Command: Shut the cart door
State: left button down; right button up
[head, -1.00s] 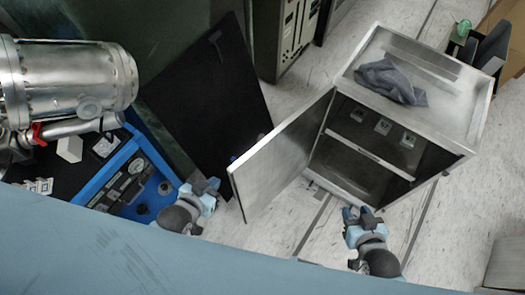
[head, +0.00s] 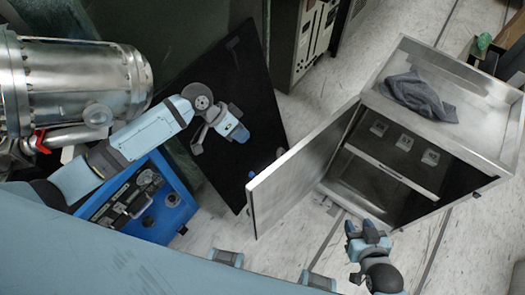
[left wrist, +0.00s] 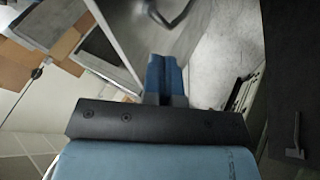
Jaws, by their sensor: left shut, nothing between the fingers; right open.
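The metal cart (head: 470,165) stands at the right. Its door (head: 305,170) is swung wide open toward the left, so the shelves inside show. My left gripper (head: 240,133) is shut and empty, to the left of the door on its outer side and apart from it, in front of a black panel. In the left wrist view its closed blue fingers (left wrist: 165,74) point at a grey metal surface (left wrist: 135,35) that looks like the door, with a dark handle-like part at the top. My right gripper (head: 368,232) is open and empty, in front of the cart's lower front edge.
A dark cloth (head: 420,97) lies on the cart's top. The black panel (head: 215,110) leans behind my left gripper. A blue box (head: 150,205) and a large metal cylinder (head: 80,80) are at the left. Pale floor (head: 290,235) is clear below the door.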

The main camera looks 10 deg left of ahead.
pick_arm(q)
jog(key=s+d+f+p, duration=0.1)
jog(key=d+f+p, duration=0.1)
jog(key=d+f, duration=0.5)
jog(key=shift+s+d+f, duration=0.3)
jog(key=shift+s+d, duration=0.1)
jog(key=shift+d, duration=0.65)
jog(key=shift+s+d, duration=0.1)
